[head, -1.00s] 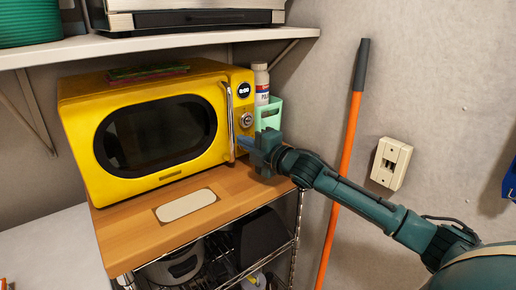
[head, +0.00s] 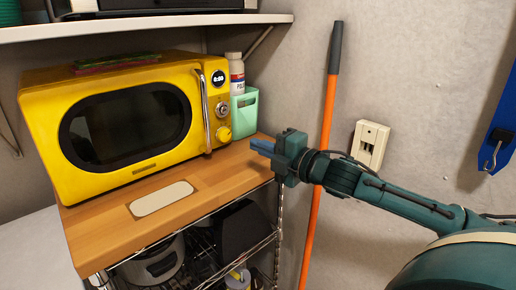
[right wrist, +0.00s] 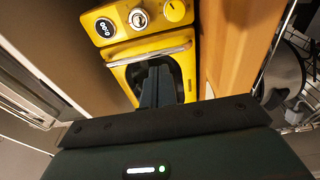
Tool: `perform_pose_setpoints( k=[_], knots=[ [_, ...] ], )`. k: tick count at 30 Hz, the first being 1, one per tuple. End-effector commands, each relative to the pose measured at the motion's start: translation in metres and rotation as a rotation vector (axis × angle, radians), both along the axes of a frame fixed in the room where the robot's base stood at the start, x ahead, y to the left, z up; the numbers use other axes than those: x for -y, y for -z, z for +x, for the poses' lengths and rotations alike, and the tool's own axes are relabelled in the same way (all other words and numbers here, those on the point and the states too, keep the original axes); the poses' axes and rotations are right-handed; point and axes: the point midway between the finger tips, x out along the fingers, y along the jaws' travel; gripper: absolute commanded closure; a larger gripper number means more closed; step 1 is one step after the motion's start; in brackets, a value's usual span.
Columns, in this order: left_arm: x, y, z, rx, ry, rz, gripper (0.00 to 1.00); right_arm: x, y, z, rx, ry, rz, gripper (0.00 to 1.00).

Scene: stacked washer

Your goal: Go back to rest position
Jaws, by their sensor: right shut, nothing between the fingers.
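My right gripper (head: 262,146) is shut and empty in the head view. My left gripper is not in view.
A mint-green holder (head: 245,112) and a white bottle (head: 236,70) stand right of the microwave. An orange pole (head: 321,150) leans on the wall behind my right arm. A shelf (head: 150,27) hangs above. A wire rack (head: 262,243) is below the counter. A wall outlet (head: 370,144) is at right.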

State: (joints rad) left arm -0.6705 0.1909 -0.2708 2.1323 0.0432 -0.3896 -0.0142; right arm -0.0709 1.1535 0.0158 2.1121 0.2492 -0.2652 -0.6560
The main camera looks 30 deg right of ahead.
Motion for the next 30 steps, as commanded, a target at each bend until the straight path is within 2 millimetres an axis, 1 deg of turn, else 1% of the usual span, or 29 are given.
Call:
perform_pose_setpoints(
  k=[6, 8, 10, 11, 14, 15, 16, 17, 18, 20, 21, 23, 24, 25, 27, 30],
  knots=[
    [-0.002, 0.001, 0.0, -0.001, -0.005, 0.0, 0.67, 0.0, -0.001, -0.002, 0.001, -0.001, -0.001, 1.0],
    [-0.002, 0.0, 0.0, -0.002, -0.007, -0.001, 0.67, 0.0, 0.002, -0.002, -0.005, 0.0, 0.007, 1.0],
    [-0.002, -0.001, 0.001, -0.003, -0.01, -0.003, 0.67, -0.002, 0.015, -0.004, -0.033, 0.005, 0.045, 1.0],
    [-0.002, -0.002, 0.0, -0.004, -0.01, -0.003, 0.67, -0.003, 0.024, -0.005, -0.054, 0.009, 0.073, 1.0],
    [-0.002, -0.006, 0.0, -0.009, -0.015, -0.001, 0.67, -0.012, 0.072, -0.016, -0.162, 0.036, 0.223, 1.0],
    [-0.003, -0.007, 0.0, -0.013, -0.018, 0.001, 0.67, -0.018, 0.098, -0.024, -0.221, 0.053, 0.306, 1.0],
    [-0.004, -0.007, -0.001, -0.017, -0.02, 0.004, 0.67, -0.025, 0.117, -0.032, -0.267, 0.068, 0.372, 1.0],
    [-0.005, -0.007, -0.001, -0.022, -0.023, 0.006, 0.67, -0.032, 0.137, -0.041, -0.314, 0.084, 0.439, 1.0],
    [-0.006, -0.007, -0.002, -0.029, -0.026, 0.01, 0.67, -0.043, 0.163, -0.054, -0.381, 0.11, 0.534, 1.0],
    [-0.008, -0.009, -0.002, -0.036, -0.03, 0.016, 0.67, -0.062, 0.199, -0.077, -0.475, 0.154, 0.671, 1.0],
    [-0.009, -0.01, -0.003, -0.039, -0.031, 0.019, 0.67, -0.076, 0.22, -0.093, -0.537, 0.186, 0.763, 1.0],
    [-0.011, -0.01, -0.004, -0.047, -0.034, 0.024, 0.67, -0.099, 0.248, -0.119, -0.624, 0.238, 0.896, 1.0],
    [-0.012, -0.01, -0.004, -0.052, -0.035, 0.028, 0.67, -0.115, 0.263, -0.136, -0.676, 0.272, 0.978, 1.0],
    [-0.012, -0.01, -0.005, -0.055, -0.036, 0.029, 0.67, -0.126, 0.272, -0.147, -0.71, 0.297, 1.035, 1.0],
    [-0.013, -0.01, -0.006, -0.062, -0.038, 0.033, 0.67, -0.149, 0.288, -0.171, -0.779, 0.352, 1.153, 1.0],
    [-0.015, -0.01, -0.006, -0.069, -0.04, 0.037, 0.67, -0.175, 0.301, -0.195, -0.847, 0.415, 1.275, 1.0]
  ],
)
